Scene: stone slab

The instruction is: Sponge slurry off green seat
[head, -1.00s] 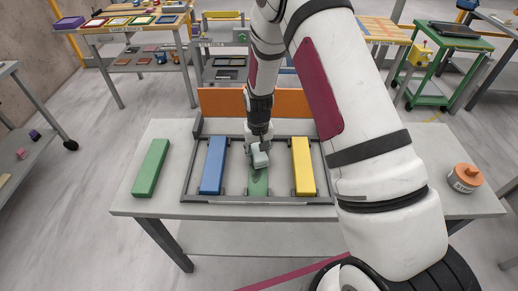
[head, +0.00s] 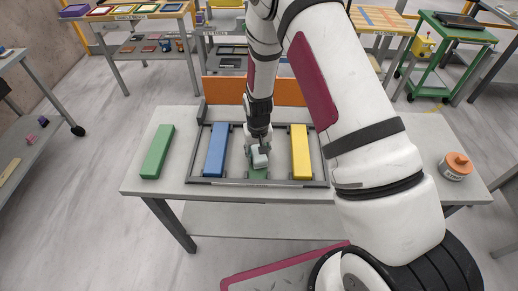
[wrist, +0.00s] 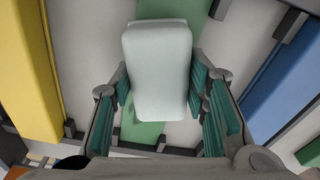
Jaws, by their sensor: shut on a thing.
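The green seat (head: 257,175) is a narrow green strip in the dark grey frame on the table, between a blue bar (head: 215,150) and a yellow bar (head: 300,152). My gripper (head: 258,145) points down over it, shut on a pale sponge (head: 261,158). In the wrist view the sponge (wrist: 160,70) sits between the two teal-padded fingers and hides much of the seat; green (wrist: 143,130) shows past both its ends. I cannot tell whether the sponge touches the seat. Slurry is not clearly visible now; the sponge and gripper cover much of the strip.
A loose green bar (head: 157,152) lies left of the dark frame (head: 250,183). An orange panel (head: 226,90) stands behind it. An orange-lidded jar (head: 456,166) stands at the table's right. My arm hides the table between the yellow bar and the jar.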

